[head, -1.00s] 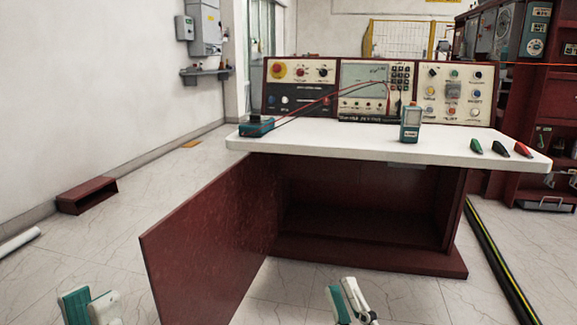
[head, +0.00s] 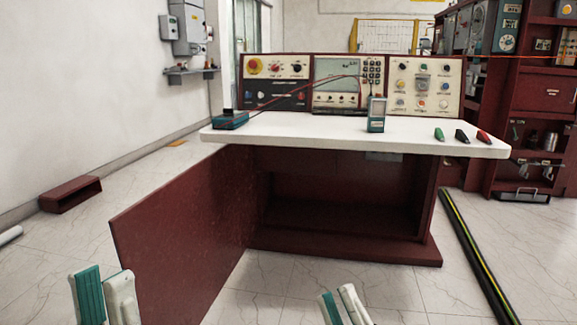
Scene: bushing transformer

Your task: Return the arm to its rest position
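My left gripper (head: 104,298) is at the bottom left of the head view, in front of the open dark red cabinet door (head: 180,235). Its two fingers stand nearly upright with a narrow gap and nothing visible between them. My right gripper (head: 337,303) is at the bottom middle, over the floor in front of the cabinet. Its fingers are close together at the tips, and I see nothing held. Most of both arms is below the picture.
A test bench with a white top (head: 300,132) and control panels (head: 350,85) stands ahead. A handheld meter (head: 376,114), a teal device (head: 231,120) and several colored clips (head: 461,136) lie on it. A striped cable cover (head: 475,250) runs along the floor at right.

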